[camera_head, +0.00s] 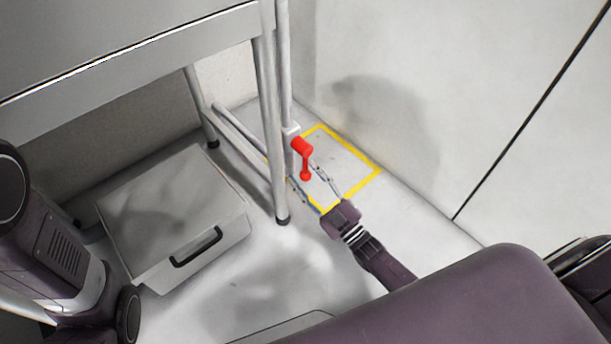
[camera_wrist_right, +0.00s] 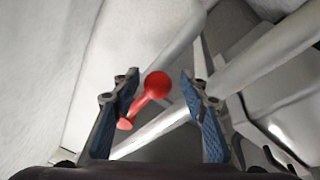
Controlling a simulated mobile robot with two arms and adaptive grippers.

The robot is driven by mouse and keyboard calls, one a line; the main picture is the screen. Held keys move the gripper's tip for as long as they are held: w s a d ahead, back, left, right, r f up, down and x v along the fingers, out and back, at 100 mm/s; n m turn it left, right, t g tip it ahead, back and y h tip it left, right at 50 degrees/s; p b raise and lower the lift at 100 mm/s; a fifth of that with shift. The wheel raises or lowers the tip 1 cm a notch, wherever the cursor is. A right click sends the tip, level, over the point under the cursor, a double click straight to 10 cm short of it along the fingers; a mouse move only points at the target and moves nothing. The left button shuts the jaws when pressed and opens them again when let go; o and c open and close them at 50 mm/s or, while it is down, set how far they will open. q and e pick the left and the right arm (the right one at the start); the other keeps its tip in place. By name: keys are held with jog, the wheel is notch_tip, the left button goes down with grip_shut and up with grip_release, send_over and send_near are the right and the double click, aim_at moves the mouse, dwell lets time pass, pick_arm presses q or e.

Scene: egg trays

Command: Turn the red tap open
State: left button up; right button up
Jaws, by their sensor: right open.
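The red tap (camera_head: 305,160) sits on a vertical pipe beside the table leg, with its handle hanging down in the head view. In the right wrist view the red tap (camera_wrist_right: 151,92) lies between the two fingers, its round knob near the middle and its other end close to the left finger. My right gripper (camera_head: 312,188) is open, with its fingers on either side of the handle's lower end in the head view. The right gripper (camera_wrist_right: 160,108) is also open in the wrist view, and I see no clear grip on the tap. My left gripper is not in view.
A yellow square outline (camera_head: 362,186) marks the floor below the tap. Metal table legs (camera_head: 270,130) stand just left of the tap. A grey box with a black handle (camera_head: 150,215) is on the floor at left. A white wall (camera_head: 400,110) stands behind.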

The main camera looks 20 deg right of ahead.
jog(key=v, duration=1.2)
jog(key=shift+s, duration=0.1)
